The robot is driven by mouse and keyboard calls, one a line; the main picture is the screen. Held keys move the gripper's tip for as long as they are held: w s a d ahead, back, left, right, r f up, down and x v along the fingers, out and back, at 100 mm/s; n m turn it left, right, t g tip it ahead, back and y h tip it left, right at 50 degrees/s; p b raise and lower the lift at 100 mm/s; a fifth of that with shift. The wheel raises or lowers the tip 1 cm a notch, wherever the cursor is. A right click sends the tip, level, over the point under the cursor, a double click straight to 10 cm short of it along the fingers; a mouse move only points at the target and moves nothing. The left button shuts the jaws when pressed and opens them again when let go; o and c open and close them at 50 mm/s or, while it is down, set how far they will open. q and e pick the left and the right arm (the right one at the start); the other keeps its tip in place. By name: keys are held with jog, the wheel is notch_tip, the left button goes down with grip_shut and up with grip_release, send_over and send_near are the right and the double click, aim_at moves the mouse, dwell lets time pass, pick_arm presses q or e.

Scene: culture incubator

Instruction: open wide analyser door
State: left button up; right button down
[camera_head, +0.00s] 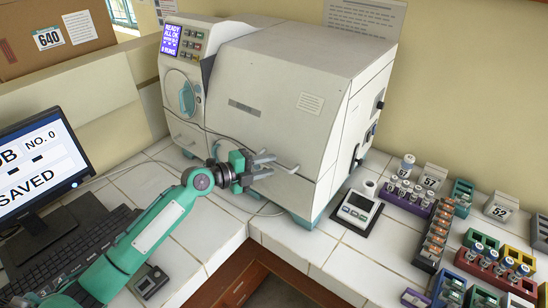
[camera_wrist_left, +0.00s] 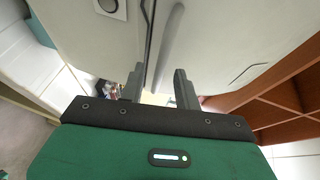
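The analyser (camera_head: 300,50) is a large off-white machine on the tiled bench, and its wide front door (camera_head: 262,112) looks closed. A pale bar handle (camera_head: 287,168) stands out low on its front. My left gripper (camera_head: 270,166) is in front of the door's lower part, with its fingers pointing toward the handle. In the left wrist view, the fingers (camera_wrist_left: 160,85) are open and apart. The grey handle bar (camera_wrist_left: 168,45) runs between them in the picture, beside a dark door seam. Whether they touch the bar cannot be told. My right gripper is not in view.
A small grey meter (camera_head: 358,208) and racks of vials (camera_head: 408,192) stand right of the analyser. A monitor (camera_head: 40,170) and keyboard (camera_head: 70,240) are at the left. A thin cable lies on the bench near my gripper. A small dark device (camera_head: 151,281) lies by my arm.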

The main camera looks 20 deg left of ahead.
pick_arm(q)
jog(key=shift+p+x, duration=0.5)
jog(key=shift+x, duration=0.9)
grip_shut()
